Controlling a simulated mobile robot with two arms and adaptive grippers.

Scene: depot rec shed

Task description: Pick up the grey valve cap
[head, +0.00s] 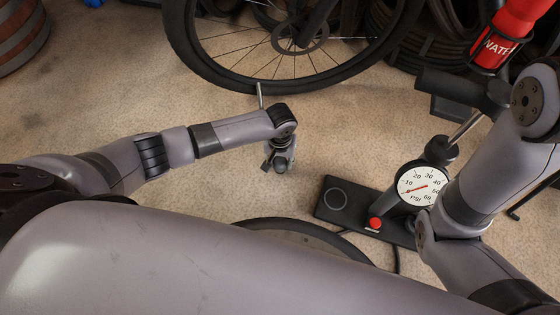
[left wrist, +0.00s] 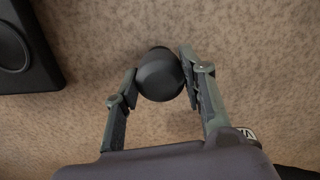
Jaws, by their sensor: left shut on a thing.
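The valve cap (left wrist: 159,75) is a dark grey, rounded piece between the two fingers in the left wrist view. My left gripper (head: 277,164) is shut on it, with a finger on each side. In the head view the gripper points down over the floor, below the bicycle wheel and left of the pump; the cap is mostly hidden there by the gripper. I cannot tell how far the cap is above the floor. My right arm shows at the right of the head view, but its gripper is not seen.
A floor pump with a pressure gauge (head: 418,184) and black base (head: 334,197) stands to the right. A bicycle wheel (head: 262,84) is behind the left gripper, with a thin metal rod (head: 260,96) near it.

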